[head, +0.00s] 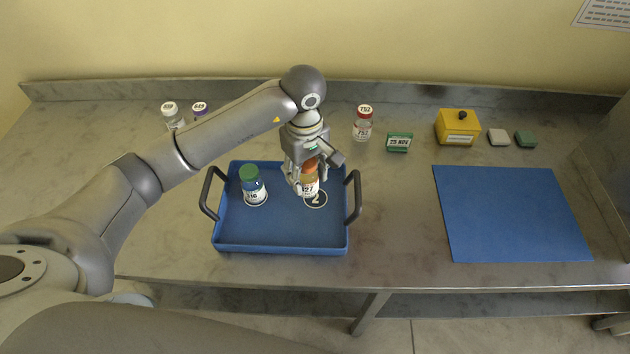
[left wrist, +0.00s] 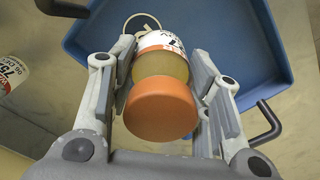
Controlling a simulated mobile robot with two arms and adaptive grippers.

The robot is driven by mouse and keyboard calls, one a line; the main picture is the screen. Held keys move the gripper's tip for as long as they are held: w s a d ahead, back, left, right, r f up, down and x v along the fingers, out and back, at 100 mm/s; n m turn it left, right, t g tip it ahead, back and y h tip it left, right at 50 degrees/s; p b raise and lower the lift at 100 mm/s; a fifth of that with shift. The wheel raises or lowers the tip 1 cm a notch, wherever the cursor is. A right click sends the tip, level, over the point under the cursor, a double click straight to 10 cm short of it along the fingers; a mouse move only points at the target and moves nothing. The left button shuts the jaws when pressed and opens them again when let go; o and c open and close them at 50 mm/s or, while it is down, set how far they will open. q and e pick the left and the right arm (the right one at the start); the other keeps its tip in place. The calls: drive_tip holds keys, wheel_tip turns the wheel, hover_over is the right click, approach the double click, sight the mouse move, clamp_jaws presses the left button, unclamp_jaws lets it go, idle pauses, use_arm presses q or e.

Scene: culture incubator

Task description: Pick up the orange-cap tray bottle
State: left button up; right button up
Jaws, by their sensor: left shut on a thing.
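The orange-cap bottle (head: 309,184) stands in the right part of the blue tray (head: 282,235), at the circle marked 2. Its label reads 127. In the left wrist view the orange cap (left wrist: 161,107) faces the camera, with the bottle between the two fingers. My left gripper (head: 305,180) reaches down from above and is shut on this bottle. I cannot tell whether the bottle's base touches the tray. A green-cap bottle (head: 254,186) stands in the left part of the tray. My right gripper is not in view.
The tray has a dark handle on each side. Behind it stand a red-cap bottle (head: 363,124), a green date block (head: 399,142) and a yellow box (head: 457,127). Two capped bottles stand at the back left, near my arm. A flat blue mat (head: 510,213) lies bare at the right.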

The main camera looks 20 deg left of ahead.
use_arm(q)
drive_tip(key=s+a+r, duration=0.2)
drive_tip(key=s+r, duration=0.3)
drive_tip(key=r, duration=0.1)
drive_tip(key=s+a+r, duration=0.3)
drive_tip(key=s+r, duration=0.2)
drive_tip(key=r, duration=0.1)
drive_tip(key=shift+a+r, duration=0.3)
drive_tip(key=shift+r, duration=0.1)
drive_tip(key=shift+r, duration=3.55)
wheel_tip(320, 180, down, 7)
drive_tip(key=shift+w+f, duration=0.1)
